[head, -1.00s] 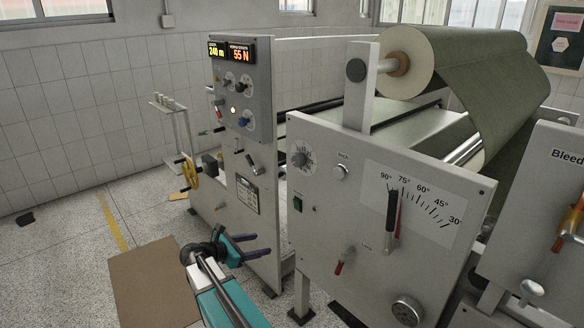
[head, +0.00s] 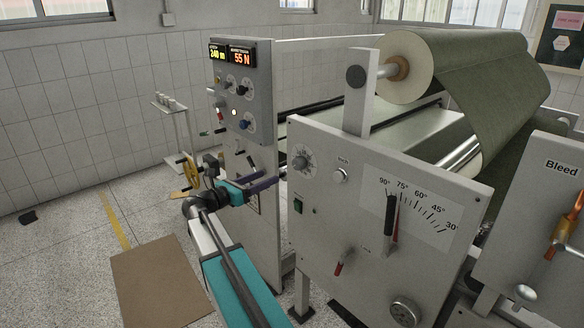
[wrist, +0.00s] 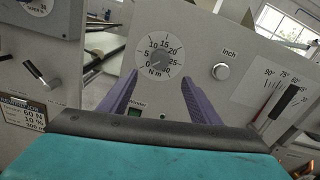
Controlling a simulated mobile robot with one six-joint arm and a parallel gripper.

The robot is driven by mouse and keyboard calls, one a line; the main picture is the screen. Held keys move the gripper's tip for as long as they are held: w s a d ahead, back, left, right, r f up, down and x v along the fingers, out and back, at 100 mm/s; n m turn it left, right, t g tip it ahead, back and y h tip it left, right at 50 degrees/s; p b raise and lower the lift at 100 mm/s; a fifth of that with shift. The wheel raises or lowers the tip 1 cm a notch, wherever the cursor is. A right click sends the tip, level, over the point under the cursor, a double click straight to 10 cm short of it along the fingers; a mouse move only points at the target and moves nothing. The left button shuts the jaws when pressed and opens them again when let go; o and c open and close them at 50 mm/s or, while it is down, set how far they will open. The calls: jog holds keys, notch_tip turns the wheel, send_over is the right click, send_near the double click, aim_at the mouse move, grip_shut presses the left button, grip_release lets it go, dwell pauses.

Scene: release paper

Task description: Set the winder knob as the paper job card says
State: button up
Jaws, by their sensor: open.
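The winder knob (head: 301,163) is a round grey dial on the left of the near machine panel. In the wrist view the dial (wrist: 159,57) carries a numbered scale marked N m; its pointer setting is too small to read surely. My gripper (head: 266,179) is open and empty, left of the dial in the head view. In the wrist view its purple fingers (wrist: 159,80) stand apart below the dial, not visibly touching it. A paper card (wrist: 22,112) at lower left of the wrist view shows 60 N, 10 % and 300 m, with its heading partly cut off.
A white Inch button (head: 341,175) and a green switch (head: 298,205) sit near the dial. An angle lever (head: 391,215) and a red-handled lever (head: 340,264) are on the same panel. The left panel's display (head: 231,53) reads 240 m and 55 N.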

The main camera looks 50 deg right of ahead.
aim_at(295, 165)
jog(key=d+p, duration=0.1)
jog(key=d, duration=0.3)
jog(key=d+p, duration=0.1)
jog(key=d, duration=0.4)
jog(key=s+d+p, duration=0.1)
jog(key=d+p, duration=0.1)
jog(key=d, duration=0.2)
jog(key=shift+d, duration=0.35)
jog(key=shift+c, duration=0.4)
jog(key=c, duration=1)
jog(key=shift+a+f, duration=0.1)
